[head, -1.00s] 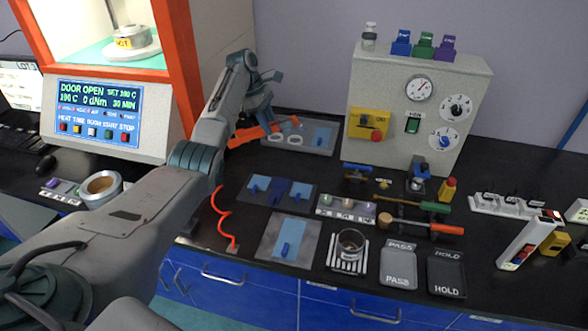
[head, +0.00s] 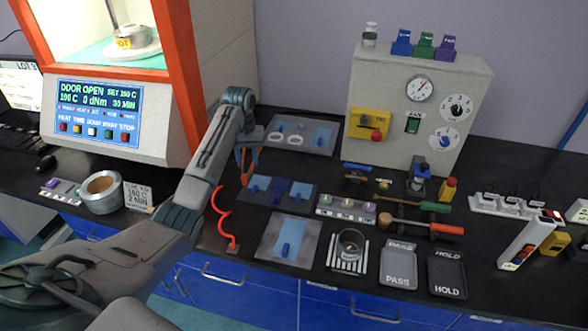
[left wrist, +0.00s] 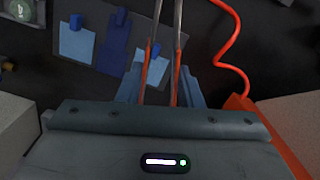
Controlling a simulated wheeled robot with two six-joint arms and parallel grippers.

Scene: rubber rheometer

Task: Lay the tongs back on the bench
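The tongs (left wrist: 150,62) have orange grips and two bare metal arms. In the left wrist view they lie between the blue-grey fingers of my left gripper (left wrist: 160,85), with the metal arms running up out of the picture. In the head view my left gripper (head: 247,148) is above the black bench (head: 335,160), left of centre, and the orange of the tongs (head: 243,168) hangs below it. The gripper is shut on the tongs. The tips are hard to see, and I cannot tell whether they touch the bench. My right gripper is not in view.
A grey mat with blue pieces (head: 307,200) lies right of the tongs. A tray with white rings (head: 328,150) is behind it. An orange coiled cord (head: 217,208) stands close to the left. The rheometer (head: 170,120) is further left.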

